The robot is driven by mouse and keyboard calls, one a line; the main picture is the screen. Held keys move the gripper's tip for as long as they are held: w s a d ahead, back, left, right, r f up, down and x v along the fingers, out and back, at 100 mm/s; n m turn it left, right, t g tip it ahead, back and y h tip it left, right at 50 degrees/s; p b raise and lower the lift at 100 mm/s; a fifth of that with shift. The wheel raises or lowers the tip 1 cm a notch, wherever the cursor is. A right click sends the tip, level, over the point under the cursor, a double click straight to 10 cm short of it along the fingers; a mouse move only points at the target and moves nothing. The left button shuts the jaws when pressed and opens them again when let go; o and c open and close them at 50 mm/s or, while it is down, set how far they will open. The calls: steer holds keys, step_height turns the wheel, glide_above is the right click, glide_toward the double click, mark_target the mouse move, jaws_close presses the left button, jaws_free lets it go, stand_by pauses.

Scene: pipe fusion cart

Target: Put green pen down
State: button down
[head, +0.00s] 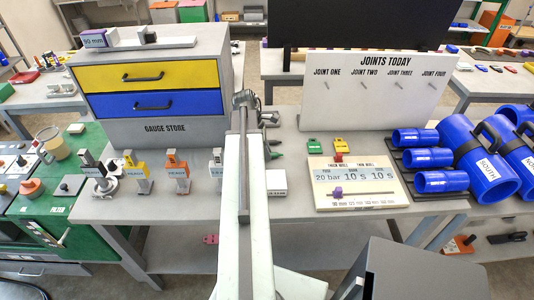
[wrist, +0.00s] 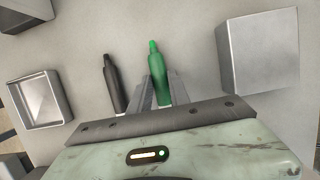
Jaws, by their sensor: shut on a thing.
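The green pen (wrist: 156,68) is between the two fingers of my gripper (wrist: 162,92) in the wrist view, its narrow bright tip pointing away from my wrist. My gripper is shut on its body. A black pen (wrist: 114,84) lies just to the left, roughly parallel and apart from the green one. The grey bench top is below both pens. I cannot tell whether the green pen touches it. In the head view my own arm hides much of this spot.
In the wrist view an open grey tray (wrist: 40,102) is at left and a grey block (wrist: 259,50) at right. In the head view the gauge store drawers (head: 150,88) stand left of my arm, the joints board (head: 375,90) and a settings plate (head: 355,185) right.

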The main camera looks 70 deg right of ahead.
steer(key=shift+f, duration=0.3)
steer(key=c, duration=1.2)
jaws_free()
steer(key=shift+c, duration=0.2)
steer(key=shift+r, duration=0.1)
steer(key=p+v, duration=1.1)
steer(key=v, duration=0.1)
steer(key=shift+w+a, duration=0.2)
steer(key=shift+a, duration=0.2)
